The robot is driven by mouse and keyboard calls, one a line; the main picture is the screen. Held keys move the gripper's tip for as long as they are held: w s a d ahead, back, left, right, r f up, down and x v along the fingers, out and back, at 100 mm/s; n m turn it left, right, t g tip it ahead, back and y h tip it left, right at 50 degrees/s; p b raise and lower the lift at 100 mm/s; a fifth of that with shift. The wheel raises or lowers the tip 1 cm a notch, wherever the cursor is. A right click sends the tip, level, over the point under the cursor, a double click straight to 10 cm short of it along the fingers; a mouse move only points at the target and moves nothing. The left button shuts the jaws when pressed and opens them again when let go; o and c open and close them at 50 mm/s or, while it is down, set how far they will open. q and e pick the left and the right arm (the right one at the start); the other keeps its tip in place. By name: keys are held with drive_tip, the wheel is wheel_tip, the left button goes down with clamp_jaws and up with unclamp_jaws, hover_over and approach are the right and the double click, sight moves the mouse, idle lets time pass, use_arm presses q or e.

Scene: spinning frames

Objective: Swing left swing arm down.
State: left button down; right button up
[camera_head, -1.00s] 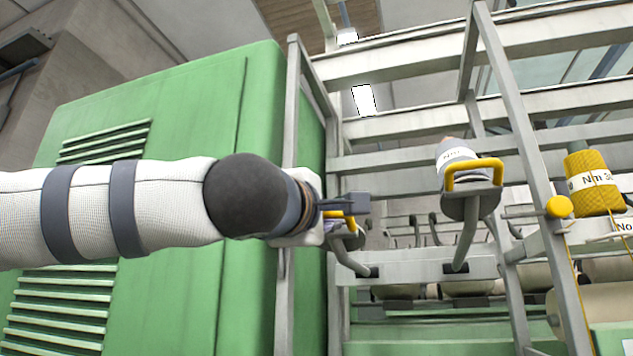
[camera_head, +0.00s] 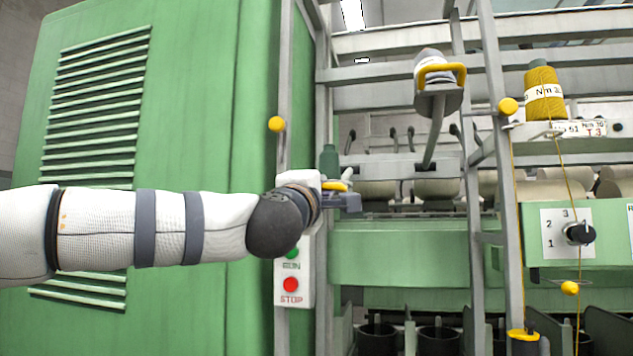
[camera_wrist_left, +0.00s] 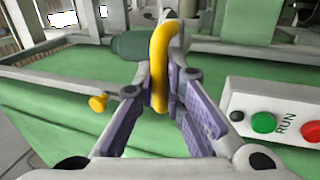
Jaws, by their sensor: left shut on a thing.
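The left swing arm's yellow handle (camera_head: 335,186) shows at the end of my left arm in the head view. In the left wrist view the handle (camera_wrist_left: 158,62) stands between the finger pads. My left gripper (camera_head: 345,201) is shut on it; the fingers also show in the wrist view (camera_wrist_left: 163,95). A dark green cone (camera_head: 329,160) sits just behind the handle. The rest of the left swing arm is mostly hidden by my gripper. The right swing arm (camera_head: 437,125) stands raised, with its own yellow handle (camera_head: 441,72) and a pale cone. My right gripper is not in view.
A box with a green RUN button and red STOP button (camera_head: 291,284) is close below my gripper. The green cabinet (camera_head: 200,110) fills the left. Grey frame posts (camera_head: 497,150), a yellow yarn cone (camera_head: 543,94) and a dial panel (camera_head: 568,233) stand right.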

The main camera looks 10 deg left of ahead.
idle(0.3)
use_arm(q)
drive_tip(key=c, duration=1.9)
unclamp_jaws()
drive_tip(key=shift+w+f, duration=0.1)
drive_tip(key=shift+w, duration=0.1)
drive_tip(key=v, duration=1.2)
